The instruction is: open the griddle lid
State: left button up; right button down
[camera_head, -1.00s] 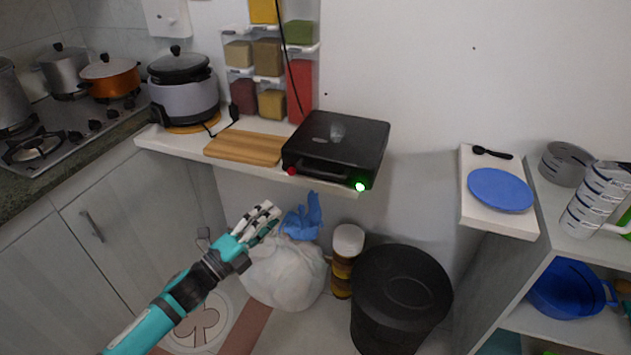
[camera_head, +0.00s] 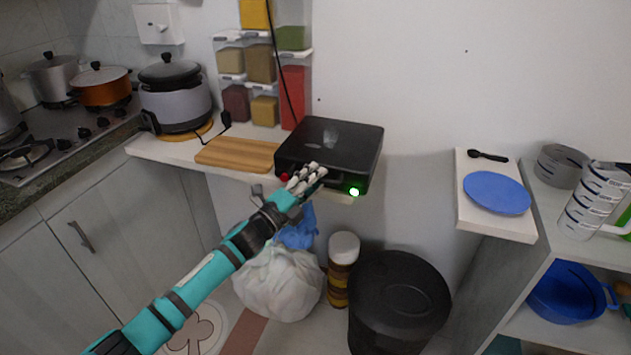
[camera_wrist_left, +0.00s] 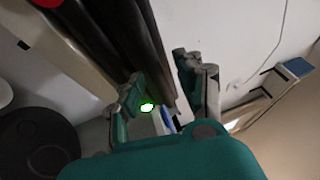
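The black griddle (camera_head: 335,143) sits on the wall shelf with its lid down. A red light and a green light show on its front. My left gripper (camera_head: 306,178) is at the griddle's front edge, in front of the handle area, and covers part of it. In the left wrist view the fingers (camera_wrist_left: 165,92) are spread apart, with the dark griddle front (camera_wrist_left: 125,35) close beside and partly between them. I cannot tell whether they touch it. My right gripper is not in view.
A wooden board (camera_head: 238,153) lies left of the griddle, and a rice cooker (camera_head: 175,100) stands beyond it. Spice dispensers (camera_head: 262,65) hang behind. Below are a white bag (camera_head: 278,282), a jar (camera_head: 341,268) and a black bin (camera_head: 400,300). The wall right of the griddle is clear.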

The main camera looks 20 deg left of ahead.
pick_arm(q)
jog(key=shift+w+d, duration=0.1)
jog(key=shift+w, duration=0.15)
grip_shut()
dwell(0.4)
